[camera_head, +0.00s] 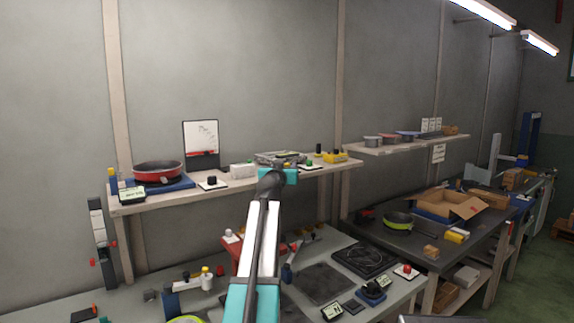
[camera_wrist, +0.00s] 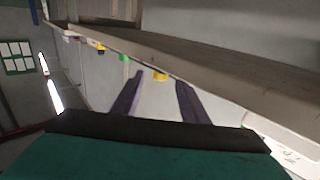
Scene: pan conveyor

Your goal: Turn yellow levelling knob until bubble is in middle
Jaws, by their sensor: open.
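A yellow knob (camera_wrist: 160,76) shows at the edge of the shelf in the wrist view, between the tips of my gripper (camera_wrist: 157,80) in the picture. The two dark fingers are apart with nothing held. I cannot tell how far beyond the tips the knob is. A green knob-like thing (camera_wrist: 124,57) and another yellow thing (camera_wrist: 100,46) show farther along the edge. In the head view my arm's turquoise end is just in front of a flat grey device (camera_head: 280,157) on the wall shelf; the fingers are hidden there. No bubble can be made out.
The wall shelf (camera_head: 230,187) also holds a red pan (camera_head: 158,171), a white box (camera_head: 242,170) and a yellow block (camera_head: 335,157). Below, a cluttered workbench (camera_head: 400,298) carries a black plate (camera_head: 364,258). A dark table with an open carton (camera_head: 445,204) stands right.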

